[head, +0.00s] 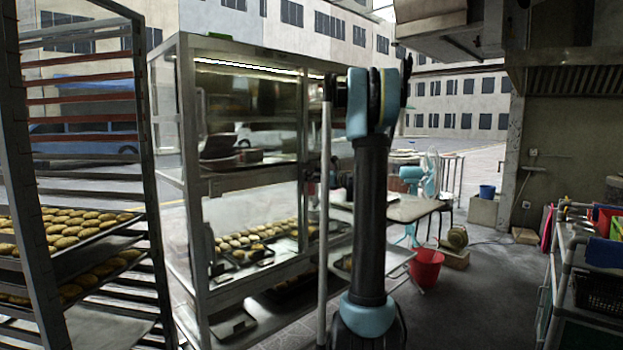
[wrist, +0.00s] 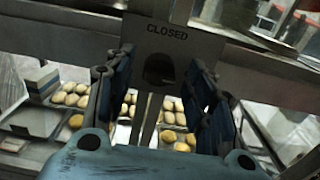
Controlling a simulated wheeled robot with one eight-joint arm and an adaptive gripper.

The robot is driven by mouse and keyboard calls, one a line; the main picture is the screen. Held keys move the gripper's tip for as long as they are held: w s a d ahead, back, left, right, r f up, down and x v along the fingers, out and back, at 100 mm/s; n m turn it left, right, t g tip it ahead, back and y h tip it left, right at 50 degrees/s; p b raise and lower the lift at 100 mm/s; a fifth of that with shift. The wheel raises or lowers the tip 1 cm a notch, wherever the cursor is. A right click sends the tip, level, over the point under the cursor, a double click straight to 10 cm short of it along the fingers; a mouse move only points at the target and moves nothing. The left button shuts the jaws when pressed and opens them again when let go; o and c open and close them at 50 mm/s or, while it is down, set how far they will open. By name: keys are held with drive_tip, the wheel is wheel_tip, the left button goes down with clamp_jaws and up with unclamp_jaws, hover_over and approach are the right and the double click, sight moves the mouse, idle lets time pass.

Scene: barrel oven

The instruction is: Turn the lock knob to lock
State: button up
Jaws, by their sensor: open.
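In the wrist view a grey plate marked "CLOSED" (wrist: 185,45) sits on a metal frame bar, with a dark round lock knob (wrist: 158,70) below the lettering. My gripper (wrist: 161,62) is open, its two blue-and-black fingers to the left and right of the knob in the picture. I cannot tell whether the fingertips reach around it or touch it. The knob's exact turn is too dark to read. In the head view my arm stands in front of the glass-sided display cabinet (head: 190,120); the knob and fingers are not discernible there.
Trays of buns (wrist: 70,95) lie behind the bar. In the head view a tall rack (head: 38,190) with trays of buns stands at the left. A red bucket (head: 426,268) and a table (head: 405,208) are right of my arm. Floor farther right is clear, before a cart (head: 560,300).

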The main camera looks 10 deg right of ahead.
drive_tip(key=shift+w+a, duration=0.25)
drive_tip(key=shift+w, duration=0.1)
drive_tip(key=c, duration=1.1)
drive_tip(key=shift+o, duration=0.2)
drive_tip(key=shift+n, duration=0.4)
drive_tip(key=n, duration=1.7)
drive_tip(key=shift+s+a+f, duration=0.2)
drive_tip(key=shift+n, duration=0.3)
